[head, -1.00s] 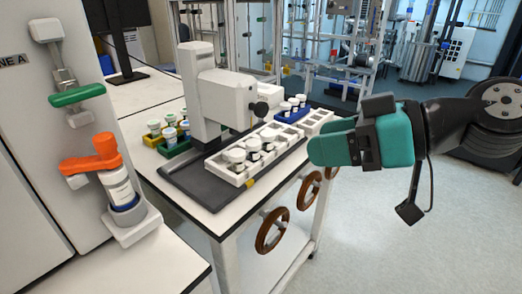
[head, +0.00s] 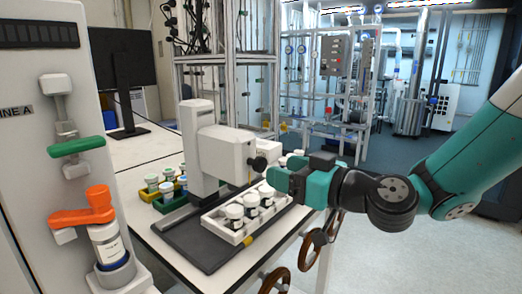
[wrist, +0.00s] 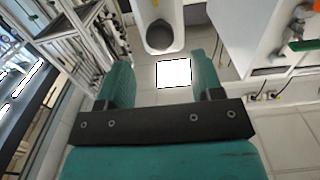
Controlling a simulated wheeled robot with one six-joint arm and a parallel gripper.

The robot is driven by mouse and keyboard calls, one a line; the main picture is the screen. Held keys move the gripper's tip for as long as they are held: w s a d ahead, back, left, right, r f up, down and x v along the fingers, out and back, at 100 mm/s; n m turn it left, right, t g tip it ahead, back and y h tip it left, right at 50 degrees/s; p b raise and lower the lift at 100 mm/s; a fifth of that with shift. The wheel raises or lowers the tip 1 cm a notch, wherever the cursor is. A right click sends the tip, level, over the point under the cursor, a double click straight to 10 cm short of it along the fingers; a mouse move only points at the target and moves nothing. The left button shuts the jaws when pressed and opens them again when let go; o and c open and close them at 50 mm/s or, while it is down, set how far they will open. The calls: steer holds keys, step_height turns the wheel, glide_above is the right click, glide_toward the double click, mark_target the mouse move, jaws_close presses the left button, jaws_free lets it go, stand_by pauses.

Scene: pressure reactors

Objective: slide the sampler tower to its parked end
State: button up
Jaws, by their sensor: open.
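The white sampler tower (head: 203,165) stands upright on a dark base (head: 185,243) on the bench, near its left part. Its boxy head reaches right over the vial racks and ends in a black round knob (head: 259,164). My gripper (head: 274,180) is just right of and slightly below the knob in the head view, its fingers partly overlapping each other there. In the wrist view my gripper (wrist: 162,75) is open and empty, and the dark knob (wrist: 160,38) shows ahead, between the directions of the fingers. Contact with the knob is not visible.
A white rack of capped vials (head: 235,228) lies under the tower's head, close below my gripper. Brown handwheels (head: 275,282) are on the bench front. A cabinet with an orange clamp (head: 85,212) stands left.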

mark_target(263, 164)
steer(key=p+x, duration=0.2)
steer(key=x, duration=0.4)
steer(key=shift+w+a, duration=0.1)
steer(key=shift+a, duration=0.15)
